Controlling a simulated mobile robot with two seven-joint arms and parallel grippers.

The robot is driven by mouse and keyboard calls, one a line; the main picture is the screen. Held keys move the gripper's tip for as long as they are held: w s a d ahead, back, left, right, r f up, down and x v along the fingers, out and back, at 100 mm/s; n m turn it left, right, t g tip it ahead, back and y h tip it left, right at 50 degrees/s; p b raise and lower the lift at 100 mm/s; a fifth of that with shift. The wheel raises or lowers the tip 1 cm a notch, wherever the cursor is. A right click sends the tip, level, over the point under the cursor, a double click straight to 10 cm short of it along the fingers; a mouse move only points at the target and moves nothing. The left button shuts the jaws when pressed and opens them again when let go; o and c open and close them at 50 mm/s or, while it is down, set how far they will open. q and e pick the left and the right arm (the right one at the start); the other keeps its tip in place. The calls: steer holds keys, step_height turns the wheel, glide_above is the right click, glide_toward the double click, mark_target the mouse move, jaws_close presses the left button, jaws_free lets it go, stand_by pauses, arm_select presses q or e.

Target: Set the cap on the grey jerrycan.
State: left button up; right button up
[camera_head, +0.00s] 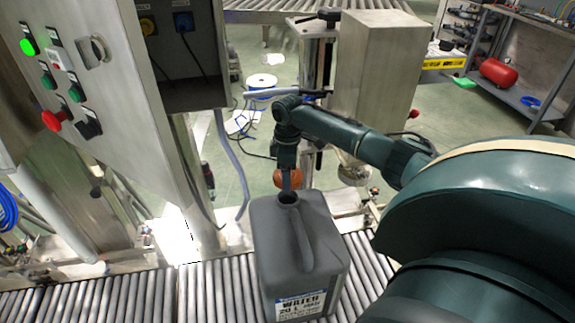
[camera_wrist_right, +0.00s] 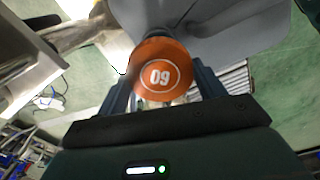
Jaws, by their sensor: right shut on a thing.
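The grey jerrycan (camera_head: 327,237) stands upright on the roller conveyor, with a handle on top and a white water label low on its front. Its dark round neck opening (camera_head: 288,198) shows uncovered at the far left of its top. The orange cap (camera_head: 294,179) is just behind and above the neck in the head view, partly hidden by my right gripper (camera_head: 287,178). In the right wrist view, the cap (camera_wrist_right: 158,72), with a number in a white ring, sits between my two fingers, which are shut on it. The jerrycan (camera_wrist_right: 215,22) shows beyond it. My left gripper is not in view.
The roller conveyor (camera_head: 215,293) runs along the bottom. A steel control panel (camera_head: 75,75) with buttons stands at the left. A steel box column (camera_head: 378,75) stands behind my right arm. A workbench (camera_head: 520,90) with a red tank is at the far right.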

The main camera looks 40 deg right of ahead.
arm_select(q)
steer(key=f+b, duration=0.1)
steer(key=b, duration=0.1)
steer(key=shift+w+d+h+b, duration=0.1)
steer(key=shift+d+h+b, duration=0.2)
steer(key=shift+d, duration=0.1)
arm_select(e)
step_height(320, 180, down, 6)
steer(key=shift+r, duration=0.1)
arm_select(q)
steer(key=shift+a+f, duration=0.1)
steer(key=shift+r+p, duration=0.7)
steer(key=shift+p, duration=0.05)
arm_select(e)
steer(key=shift+r, duration=0.1)
stand_by(0.5)
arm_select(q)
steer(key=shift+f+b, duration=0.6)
arm_select(e)
steer(key=shift+f, duration=1.2)
steer(key=o, duration=1)
